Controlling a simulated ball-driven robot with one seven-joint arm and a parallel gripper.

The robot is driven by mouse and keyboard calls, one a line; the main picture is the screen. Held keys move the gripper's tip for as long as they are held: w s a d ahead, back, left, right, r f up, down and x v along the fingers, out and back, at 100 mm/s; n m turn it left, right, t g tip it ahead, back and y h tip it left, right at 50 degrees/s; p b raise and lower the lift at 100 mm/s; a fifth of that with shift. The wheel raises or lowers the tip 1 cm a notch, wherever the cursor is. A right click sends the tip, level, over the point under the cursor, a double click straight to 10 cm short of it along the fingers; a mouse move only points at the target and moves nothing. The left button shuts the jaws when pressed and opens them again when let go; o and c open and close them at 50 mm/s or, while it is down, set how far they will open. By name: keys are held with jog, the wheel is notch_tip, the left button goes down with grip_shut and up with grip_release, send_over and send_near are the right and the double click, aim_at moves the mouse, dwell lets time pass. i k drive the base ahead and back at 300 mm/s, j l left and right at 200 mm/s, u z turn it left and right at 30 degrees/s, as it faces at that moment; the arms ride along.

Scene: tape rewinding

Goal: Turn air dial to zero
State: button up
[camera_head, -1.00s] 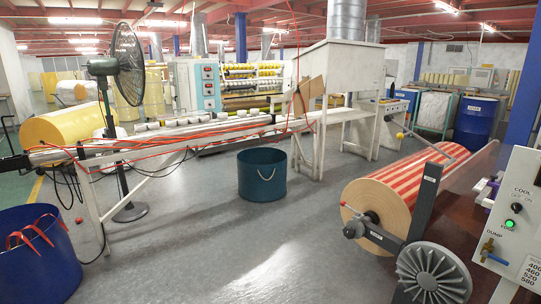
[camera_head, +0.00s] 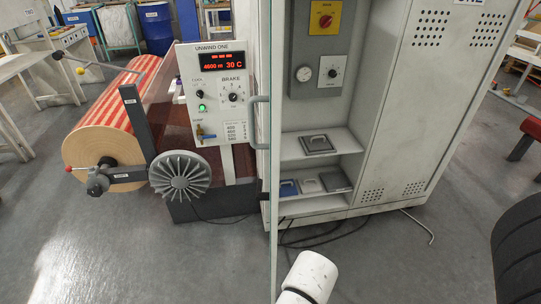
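A black dial knob (camera_head: 333,73) sits on a white scale plate inside the open grey cabinet, beside a round gauge (camera_head: 304,74). Its lettering is too small to read, so I cannot tell whether it is the air dial or where it points. Another black dial (camera_head: 233,97), marked BRAKE, is on the white UNWIND ONE panel to the left. A white, rounded part of my arm shows at the bottom edge. My gripper is not in view.
A red rotary switch on a yellow plate (camera_head: 325,20) is above the gauge. Shelves below hold flat cases (camera_head: 317,144). A thin upright door edge (camera_head: 271,200) stands left of the cabinet opening. The striped roll (camera_head: 100,140) and a grey handwheel (camera_head: 180,176) are at left.

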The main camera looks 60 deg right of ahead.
aim_at(332, 73)
jog(key=i+j+z, duration=0.1)
jog(key=z, duration=1.45)
jog(key=j+z, duration=0.15)
jog(key=j, duration=1.4)
jog(key=l+z, duration=0.1)
jog(key=z, duration=0.4)
